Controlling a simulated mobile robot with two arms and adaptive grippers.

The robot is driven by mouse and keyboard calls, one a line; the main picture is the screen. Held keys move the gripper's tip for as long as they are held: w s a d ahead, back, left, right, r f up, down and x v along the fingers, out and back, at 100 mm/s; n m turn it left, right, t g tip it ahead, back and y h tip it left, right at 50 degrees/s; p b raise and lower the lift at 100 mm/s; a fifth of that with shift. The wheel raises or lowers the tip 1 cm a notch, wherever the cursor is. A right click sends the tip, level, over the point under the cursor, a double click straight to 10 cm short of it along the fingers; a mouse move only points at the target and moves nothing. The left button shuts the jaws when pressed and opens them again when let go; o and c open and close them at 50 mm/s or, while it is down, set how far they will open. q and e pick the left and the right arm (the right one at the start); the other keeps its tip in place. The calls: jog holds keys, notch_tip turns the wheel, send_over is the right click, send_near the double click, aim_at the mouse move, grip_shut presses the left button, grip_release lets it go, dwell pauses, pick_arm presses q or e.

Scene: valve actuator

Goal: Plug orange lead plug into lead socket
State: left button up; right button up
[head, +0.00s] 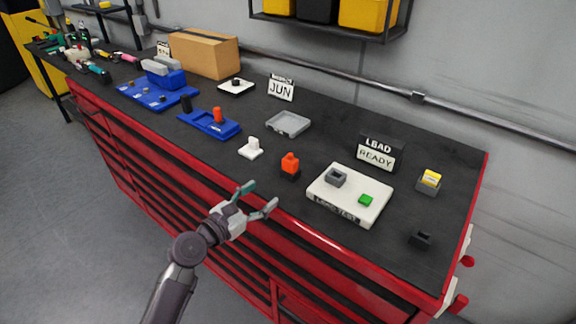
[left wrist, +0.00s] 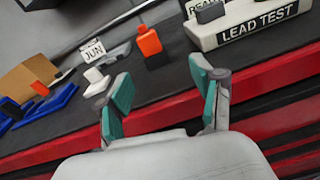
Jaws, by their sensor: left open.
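The orange lead plug (head: 290,163) stands upright in a small black base on the bench top, left of the white LEAD TEST block. It also shows in the left wrist view (left wrist: 150,43), ahead of the fingers. The LEAD TEST block (head: 331,206) carries a grey square socket (head: 336,178) with a dark opening and a green button (head: 366,199). My left gripper (head: 258,199) is open and empty, in front of the bench's front edge, below and left of the orange plug. Its fingers (left wrist: 163,100) show spread apart in the left wrist view. My right gripper is not in view.
A white stand (head: 251,148) is left of the plug, with a grey tray (head: 289,124) behind it. A LEAD READY sign (head: 378,153), a yellow-topped block (head: 429,181) and a black holder (head: 421,239) are at right. A blue fixture (head: 209,123) is farther left.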

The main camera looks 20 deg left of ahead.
aim_at(287, 164)
pick_arm(q)
jog(key=shift+n+t, duration=0.4)
jog(key=shift+n, duration=0.5)
jog(key=x, duration=0.3)
jog(key=a+x, duration=0.1)
jog(key=x, duration=0.2)
jog(key=r+p+x, duration=0.1)
jog(key=x, duration=0.2)
jog(key=shift+w+a, duration=0.15)
jog(key=shift+w, duration=0.25)
jog(key=x, duration=0.5)
jog(key=shift+f, duration=0.15)
jog(key=shift+s+a, duration=0.1)
jog(key=shift+c, duration=0.6)
jog(key=c, duration=1.1)
grip_shut()
